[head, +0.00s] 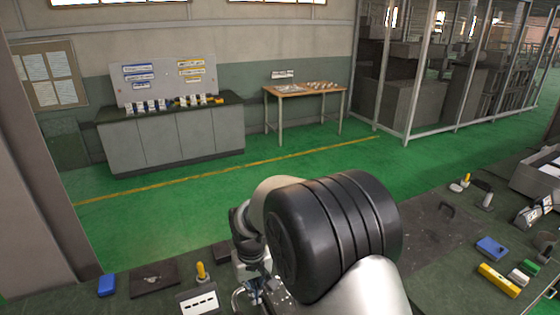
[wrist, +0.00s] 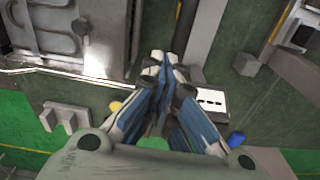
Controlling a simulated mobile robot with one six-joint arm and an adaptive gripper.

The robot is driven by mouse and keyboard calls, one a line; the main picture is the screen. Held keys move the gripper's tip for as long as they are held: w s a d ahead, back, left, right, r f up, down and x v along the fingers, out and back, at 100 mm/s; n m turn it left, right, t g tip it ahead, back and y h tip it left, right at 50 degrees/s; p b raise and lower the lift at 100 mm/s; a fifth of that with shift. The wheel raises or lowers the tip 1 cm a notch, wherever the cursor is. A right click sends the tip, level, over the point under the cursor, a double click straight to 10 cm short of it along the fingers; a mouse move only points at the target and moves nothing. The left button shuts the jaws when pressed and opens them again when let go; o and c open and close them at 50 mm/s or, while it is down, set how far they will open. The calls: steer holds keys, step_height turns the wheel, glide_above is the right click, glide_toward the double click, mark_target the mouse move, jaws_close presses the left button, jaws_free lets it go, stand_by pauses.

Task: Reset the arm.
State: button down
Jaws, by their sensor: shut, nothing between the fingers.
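My arm reaches across the middle of the head view, with a large black joint cover in front. My gripper (head: 252,292) shows only in part at the lower middle of that view, low over the dark workbench (head: 430,240). In the wrist view my gripper (wrist: 160,62) has its blue and white fingers together, with nothing seen between them. A white slotted plate (wrist: 211,100) lies beside the fingers on the right; the plate also shows left of my gripper in the head view (head: 198,301).
A blue block (head: 107,285), a dark plate (head: 154,279) and a yellow-topped piece (head: 201,270) are left of my gripper. Blue (head: 491,248) and yellow (head: 499,280) blocks are at right. A grey metal unit (wrist: 75,30) is at upper left in the wrist view. Green floor lies beyond.

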steer(key=s+d+r+m+t+b, duration=0.2)
steer(key=s+d+r+b, duration=0.4)
steer(key=s+d+r, duration=0.45)
steer(key=s+d+f+m+t+b, duration=0.1)
steer(key=s+d+b, duration=0.1)
steer(key=s+d, duration=0.3)
steer(key=s+d+f+m+t+b, duration=0.1)
steer(key=s+d+b, duration=0.2)
steer(key=s, duration=0.7)
steer(key=d, duration=0.2)
steer(key=shift+s+d+f+m+b, duration=0.3)
steer(key=shift+s+f+b, duration=0.05)
steer(key=shift+s, duration=0.05)
